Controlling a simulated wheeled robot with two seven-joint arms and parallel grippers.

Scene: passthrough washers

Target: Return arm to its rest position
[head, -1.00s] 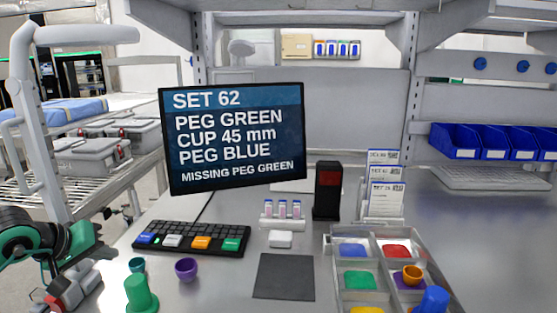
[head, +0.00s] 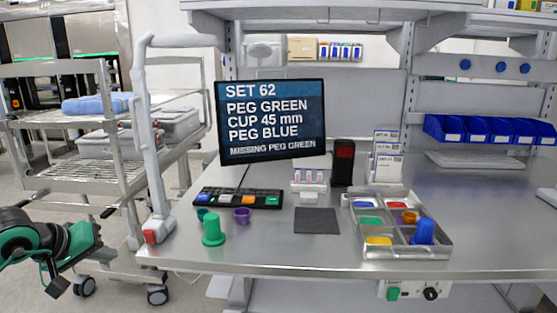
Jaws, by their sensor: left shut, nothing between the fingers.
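My left arm shows at the far left, off the table. Its gripper (head: 58,287) hangs low over the floor, shut and empty, apart from everything. My right gripper is out of view. The monitor (head: 270,120) reads SET 62, PEG GREEN, CUP 45 mm, PEG BLUE, MISSING PEG GREEN. A green peg (head: 213,230) stands upright on the table near its front left. A blue peg (head: 424,231) and an orange cup (head: 408,217) are in the grey compartment tray (head: 404,252) at the right. A purple cup (head: 242,215) and a small teal cup (head: 202,213) stand near the keyboard.
A grey post (head: 148,140) with a red-marked base rises at the table's left edge. A wheeled wire cart (head: 85,175) stands behind my left arm. A keyboard (head: 238,198), a dark mat (head: 317,221) and a black-red device (head: 343,163) are on the table. The front middle is clear.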

